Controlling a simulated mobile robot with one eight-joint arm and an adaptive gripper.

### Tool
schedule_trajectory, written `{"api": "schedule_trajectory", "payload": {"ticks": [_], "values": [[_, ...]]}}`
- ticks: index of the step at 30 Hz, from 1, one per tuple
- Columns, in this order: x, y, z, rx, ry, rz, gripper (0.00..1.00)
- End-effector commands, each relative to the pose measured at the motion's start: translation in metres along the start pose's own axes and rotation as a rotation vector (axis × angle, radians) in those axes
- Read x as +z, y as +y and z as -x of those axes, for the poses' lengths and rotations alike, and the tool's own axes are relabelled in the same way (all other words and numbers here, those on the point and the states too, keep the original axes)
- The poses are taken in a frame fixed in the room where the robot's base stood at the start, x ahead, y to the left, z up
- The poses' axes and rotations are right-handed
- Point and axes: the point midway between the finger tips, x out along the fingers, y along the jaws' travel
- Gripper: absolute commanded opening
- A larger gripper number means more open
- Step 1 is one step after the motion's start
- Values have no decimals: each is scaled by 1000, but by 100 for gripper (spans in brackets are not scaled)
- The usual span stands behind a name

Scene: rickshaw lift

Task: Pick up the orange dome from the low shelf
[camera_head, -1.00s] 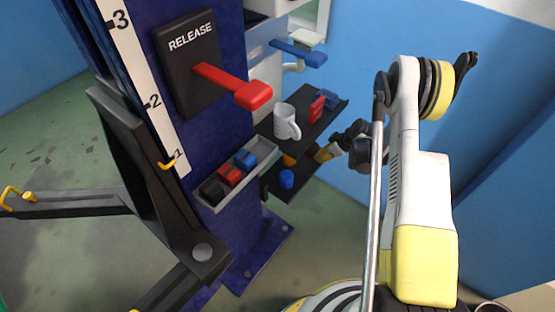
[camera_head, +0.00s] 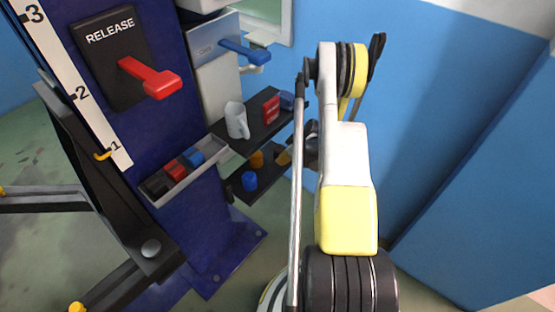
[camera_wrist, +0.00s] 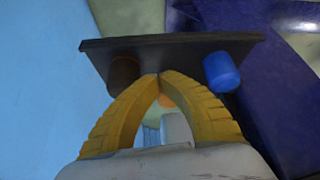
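The orange dome (camera_head: 257,159) sits on the dark low shelf (camera_head: 268,178), behind a blue rounded piece (camera_head: 249,181). My gripper (camera_head: 282,158) is just right of the dome in the head view, with a small gap between them; the arm partly hides it. In the wrist view, the yellow fingers (camera_wrist: 158,77) meet at their tips with nothing seen gripped. A little of the orange dome (camera_wrist: 166,101) shows through the gap between the fingers, beyond them. The blue piece (camera_wrist: 221,73) is to its right and a dark brown piece (camera_wrist: 123,74) to its left.
A grey tray (camera_head: 211,154) with blocks is on the blue column (camera_head: 165,133). A red release lever (camera_head: 150,78) juts out above.

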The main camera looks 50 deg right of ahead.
Motion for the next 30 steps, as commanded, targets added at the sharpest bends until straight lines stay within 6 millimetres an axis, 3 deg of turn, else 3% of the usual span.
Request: {"api": "schedule_trajectory", "payload": {"ticks": [3,9,18,30], "values": [[1,0,-30,-2,0,1,0],[-6,0,-65,-1,0,3,0],[-32,0,-82,0,0,0,0],[-36,0,-82,0,0,0,0]]}}
